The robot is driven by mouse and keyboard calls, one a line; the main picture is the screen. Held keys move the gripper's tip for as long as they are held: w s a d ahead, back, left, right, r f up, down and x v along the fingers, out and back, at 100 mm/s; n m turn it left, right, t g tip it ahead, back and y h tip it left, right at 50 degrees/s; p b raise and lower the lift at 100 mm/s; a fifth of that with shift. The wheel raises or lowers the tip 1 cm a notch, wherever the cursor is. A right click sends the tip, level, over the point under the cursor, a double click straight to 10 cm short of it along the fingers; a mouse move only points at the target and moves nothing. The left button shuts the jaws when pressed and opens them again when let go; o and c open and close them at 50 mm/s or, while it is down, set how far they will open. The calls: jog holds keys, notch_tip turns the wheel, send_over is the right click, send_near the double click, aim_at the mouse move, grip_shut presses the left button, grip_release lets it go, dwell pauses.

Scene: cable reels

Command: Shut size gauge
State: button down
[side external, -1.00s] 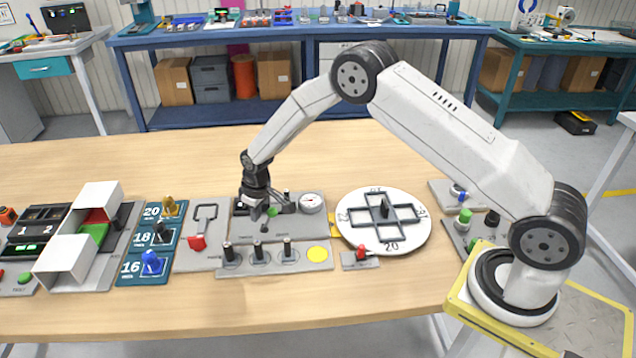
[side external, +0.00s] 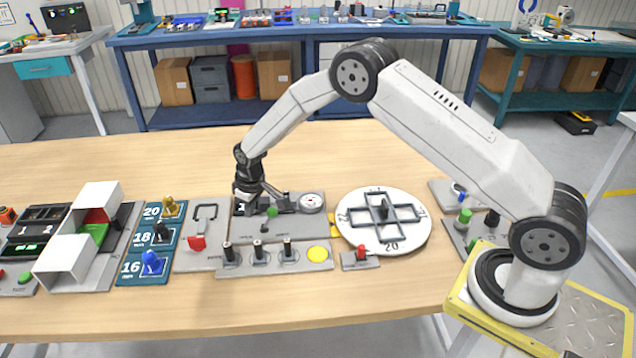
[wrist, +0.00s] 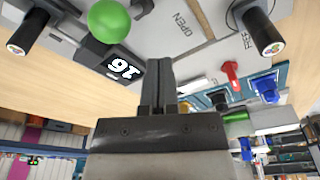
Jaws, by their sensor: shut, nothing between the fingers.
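The size gauge is a grey panel (side external: 290,228) in the middle of the bench. It carries a small green ball knob (side external: 272,212), a round white dial (side external: 312,203) and a dark readout. In the wrist view the green knob (wrist: 110,20) is at the upper left, and the readout (wrist: 118,67) shows 16 upside down. My gripper (side external: 250,194) is over the far left part of the panel, left of the green knob. In the wrist view its fingers (wrist: 172,68) are together and empty, beside the readout. Whether the fingertips touch the panel is unclear.
Several black levers (side external: 258,248) stand along the near edge. A white turntable (side external: 350,232) and a small red switch (side external: 361,252) are to the right. Bare wood lies in front.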

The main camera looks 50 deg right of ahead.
notch_tip(320, 180, up, 5)
jog(key=shift+r, duration=0.15)
